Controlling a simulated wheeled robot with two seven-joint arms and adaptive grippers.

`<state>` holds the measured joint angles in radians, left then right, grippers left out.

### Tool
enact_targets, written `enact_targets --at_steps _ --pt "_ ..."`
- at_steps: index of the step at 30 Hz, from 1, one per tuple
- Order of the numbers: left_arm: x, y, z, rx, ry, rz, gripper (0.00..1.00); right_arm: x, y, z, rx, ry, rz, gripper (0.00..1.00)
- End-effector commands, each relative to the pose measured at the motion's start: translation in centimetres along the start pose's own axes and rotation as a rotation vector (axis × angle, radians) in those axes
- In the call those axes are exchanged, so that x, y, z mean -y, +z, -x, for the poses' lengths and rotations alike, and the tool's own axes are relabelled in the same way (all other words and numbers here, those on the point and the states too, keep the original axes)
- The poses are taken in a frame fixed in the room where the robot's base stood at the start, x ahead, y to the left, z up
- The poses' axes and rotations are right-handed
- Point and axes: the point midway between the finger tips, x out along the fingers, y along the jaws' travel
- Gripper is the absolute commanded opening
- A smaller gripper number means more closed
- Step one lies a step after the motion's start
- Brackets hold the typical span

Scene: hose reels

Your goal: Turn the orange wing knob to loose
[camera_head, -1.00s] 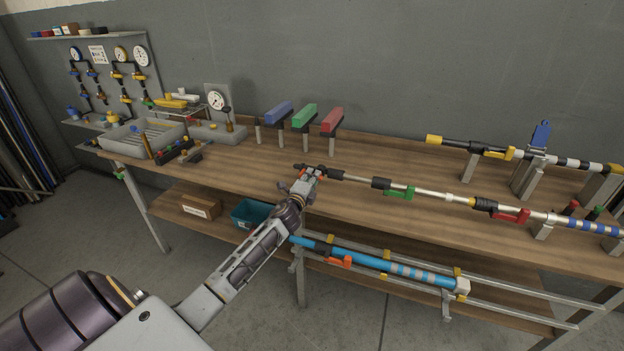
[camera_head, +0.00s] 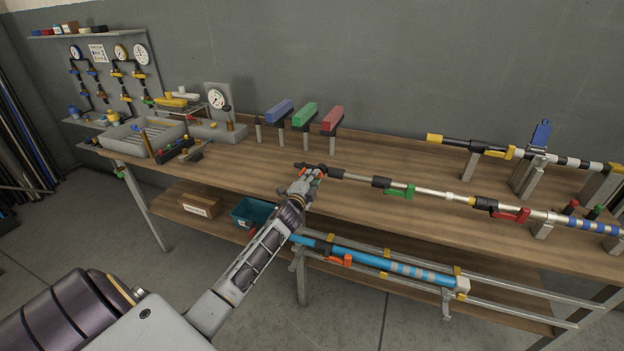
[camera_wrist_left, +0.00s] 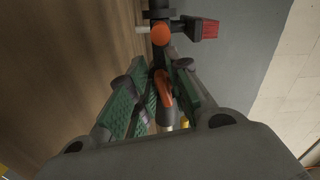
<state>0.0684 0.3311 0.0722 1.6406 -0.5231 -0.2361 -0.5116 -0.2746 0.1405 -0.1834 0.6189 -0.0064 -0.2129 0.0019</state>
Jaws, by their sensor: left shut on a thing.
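The long pole (camera_head: 430,191) with black, green and red fittings lies along the bench, its black end pointing left. My left gripper (camera_head: 313,176) is at that end, over the bench's front part. In the left wrist view, the orange wing knob (camera_wrist_left: 164,90) shows as a curved orange piece between the green finger pads. My left gripper (camera_wrist_left: 160,95) is shut on it. The fingers and palm hide part of the knob and pole. A round orange end (camera_wrist_left: 160,34) and a red ribbed piece (camera_wrist_left: 203,29) show beyond the fingertips. My right gripper is not in view.
Blue, green (camera_head: 304,114) and red blocks stand on posts behind the gripper. A second pole (camera_head: 480,147) rests on supports at the back right. A blue pole (camera_head: 375,262) lies on rails below the bench front. The bench top (camera_head: 390,160) between is mostly clear.

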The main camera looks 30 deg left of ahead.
Motion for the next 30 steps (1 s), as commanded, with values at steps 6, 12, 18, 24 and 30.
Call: enact_targets --at_steps 6,12,18,24,30 --pt "-0.1 0.0 0.0 0.001 0.002 -0.001 0.32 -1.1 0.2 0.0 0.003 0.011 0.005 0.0" --pt "-0.1 0.0 0.0 0.001 0.001 -0.002 0.32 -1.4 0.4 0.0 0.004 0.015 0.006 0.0" --pt "-0.1 0.0 0.2 0.0 0.001 -0.002 0.32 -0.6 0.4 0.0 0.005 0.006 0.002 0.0" --pt "-0.1 0.0 1.0 0.0 0.001 -0.002 0.32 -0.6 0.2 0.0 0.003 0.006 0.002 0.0" --pt "-0.1 0.1 2.5 0.001 0.002 -0.002 0.32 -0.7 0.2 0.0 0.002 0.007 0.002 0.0"
